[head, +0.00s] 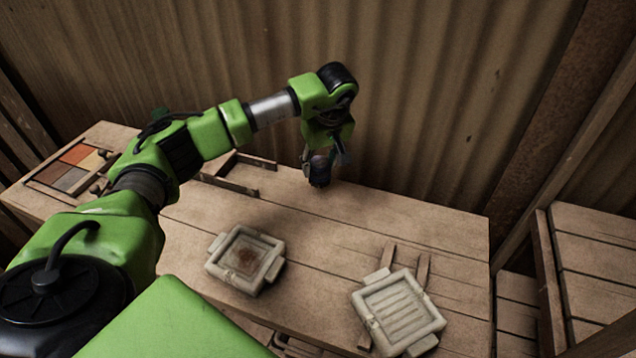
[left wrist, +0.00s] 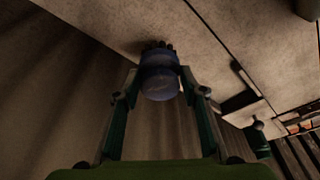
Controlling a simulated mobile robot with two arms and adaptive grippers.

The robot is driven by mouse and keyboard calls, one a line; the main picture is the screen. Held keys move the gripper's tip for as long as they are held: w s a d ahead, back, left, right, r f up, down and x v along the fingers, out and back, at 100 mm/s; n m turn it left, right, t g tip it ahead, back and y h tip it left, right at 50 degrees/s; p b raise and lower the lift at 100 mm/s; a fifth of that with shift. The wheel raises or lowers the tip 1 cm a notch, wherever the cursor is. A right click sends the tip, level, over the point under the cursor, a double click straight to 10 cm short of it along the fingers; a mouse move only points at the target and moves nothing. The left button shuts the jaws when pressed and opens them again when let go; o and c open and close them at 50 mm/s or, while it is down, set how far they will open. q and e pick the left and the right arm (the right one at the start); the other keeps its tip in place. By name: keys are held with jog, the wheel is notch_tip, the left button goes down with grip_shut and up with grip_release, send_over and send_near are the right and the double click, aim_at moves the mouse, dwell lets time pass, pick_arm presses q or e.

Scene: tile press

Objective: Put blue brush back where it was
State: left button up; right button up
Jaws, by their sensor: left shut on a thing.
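My left gripper (head: 322,160) is at the back of the wooden table, pointing down, near the corrugated wall. It is shut on the blue brush (left wrist: 158,76), whose rounded blue body sits between both fingers in the left wrist view. Dark bristles show at the brush's far end, close to the table top; I cannot tell whether they touch it. In the head view the brush (head: 319,175) looks dark and is partly covered by the gripper. My right gripper is not in view.
A wooden holder (head: 232,184) stands at the table's back, left of the brush. A tray of coloured tiles (head: 48,190) is at far left. A pale stained frame (head: 220,268) and a pale slatted frame (head: 430,325) lie nearer. The table (head: 400,220) right of the brush is clear.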

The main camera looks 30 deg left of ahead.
aim_at(318, 174)
pick_arm(q)
jog(key=shift+w+a+f, duration=0.2)
jog(key=shift+a+f, duration=0.05)
jog(key=shift+f, duration=0.1)
jog(key=b+x, duration=0.1)
jog(key=x, duration=0.1)
jog(key=b+x, duration=0.2)
jog(key=shift+s+d+b, duration=0.1)
jog(key=shift+d+b, duration=0.15)
jog(key=shift+b, duration=0.05)
jog(key=shift+r, duration=0.1)
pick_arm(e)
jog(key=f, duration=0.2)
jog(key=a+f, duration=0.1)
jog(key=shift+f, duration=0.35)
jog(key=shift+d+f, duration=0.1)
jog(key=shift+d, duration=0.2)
pick_arm(q)
jog(key=o, duration=1)
jog(key=shift+o, duration=0.2)
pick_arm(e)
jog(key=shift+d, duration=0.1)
